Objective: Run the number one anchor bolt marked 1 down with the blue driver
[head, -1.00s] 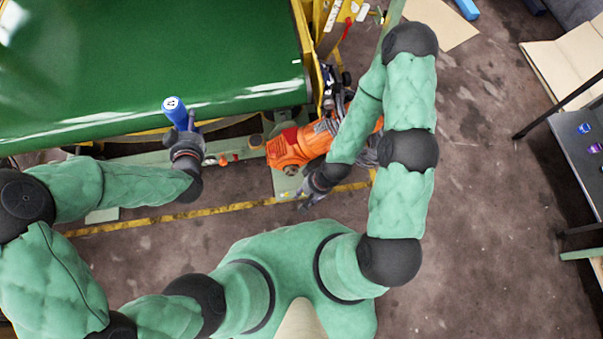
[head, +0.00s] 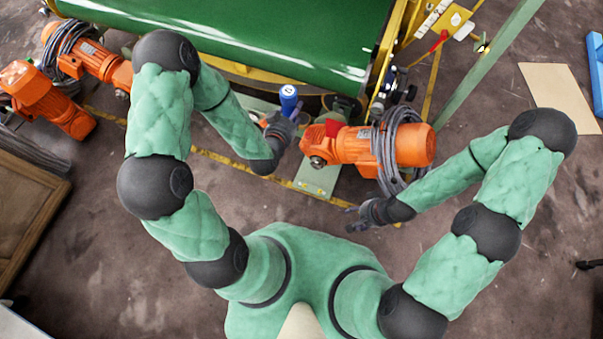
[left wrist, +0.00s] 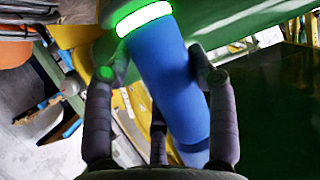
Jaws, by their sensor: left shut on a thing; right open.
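The blue driver (head: 288,97) stands roughly upright in my left gripper (head: 284,122), just left of an orange motor. In the left wrist view the driver's blue body (left wrist: 172,85) lies between the gripper's fingers, with a glowing white and green band at one end. My right gripper (head: 357,217) is open and empty, low in front of the motor. I cannot make out an anchor bolt marked 1. The driver's lower end is hidden by my gripper.
The orange motor (head: 350,145) with coiled grey cable (head: 386,150) sits beside a pale green base plate (head: 318,178). A green conveyor belt (head: 270,30) lies behind. More orange motors (head: 50,100) stand at the left. The floor in front is clear.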

